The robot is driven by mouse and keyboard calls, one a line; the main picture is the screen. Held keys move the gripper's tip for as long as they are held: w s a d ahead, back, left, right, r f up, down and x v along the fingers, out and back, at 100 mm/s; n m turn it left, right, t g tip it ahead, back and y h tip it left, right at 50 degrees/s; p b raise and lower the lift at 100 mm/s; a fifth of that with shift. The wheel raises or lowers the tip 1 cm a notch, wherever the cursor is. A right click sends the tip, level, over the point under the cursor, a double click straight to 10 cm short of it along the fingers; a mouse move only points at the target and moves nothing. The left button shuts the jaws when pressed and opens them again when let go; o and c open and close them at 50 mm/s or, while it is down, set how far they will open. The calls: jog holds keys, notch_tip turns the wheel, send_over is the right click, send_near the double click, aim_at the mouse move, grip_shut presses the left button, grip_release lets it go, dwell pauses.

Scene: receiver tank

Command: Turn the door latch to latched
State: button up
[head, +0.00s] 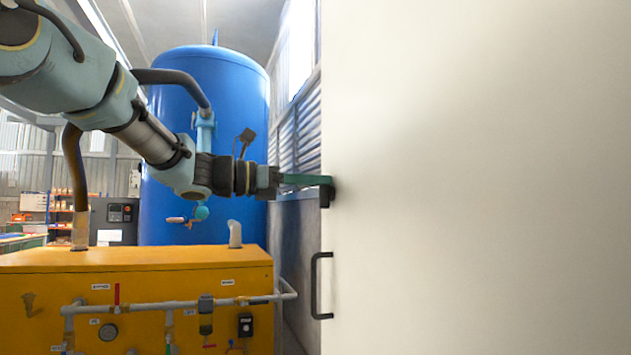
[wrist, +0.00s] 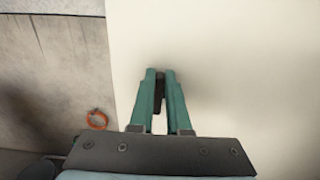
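The white door (head: 480,180) fills the right half of the head view and also shows in the wrist view (wrist: 240,70). The door latch (head: 326,197) is a small dark lever near the door's left edge. In the wrist view the latch (wrist: 159,92) is a dark bar pointing down between the fingers. My gripper (head: 328,181) reaches it from the left with teal fingers. In the wrist view both fingertips (wrist: 160,73) are close against the latch's sides, so the gripper looks shut on it. The fingers partly hide the latch.
A black pull handle (head: 316,286) sits on the door below the latch. A yellow machine (head: 140,262) with pipes stands low at left, before a blue tank (head: 222,110). An orange ring (wrist: 97,120) shows left of the door in the wrist view.

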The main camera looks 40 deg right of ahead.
aim_at(338, 194)
grip_shut()
jog(key=shift+f+b, duration=0.1)
jog(key=shift+b, duration=0.3)
jog(key=m+b, duration=0.3)
jog(key=b, duration=0.1)
jog(key=s+f+m+b, duration=0.1)
jog(key=m+b, duration=0.2)
jog(key=b, duration=0.1)
jog(key=m+b, duration=0.3)
jog(key=b, duration=0.1)
jog(key=shift+s+a+f+b, duration=0.15)
jog(key=shift+s+a+b, duration=0.15)
jog(key=shift+s+a, duration=0.1)
jog(key=m+b, duration=0.3)
jog(key=b, duration=0.1)
jog(key=f+m+b, duration=0.1)
jog(key=m+b, duration=0.1)
jog(key=shift+s+m+b, duration=0.3)
jog(key=shift+b, duration=0.1)
jog(key=m+b, duration=0.3)
jog(key=shift+a+f, duration=0.1)
jog(key=shift+f, duration=0.05)
jog(key=shift+m+b, duration=0.3)
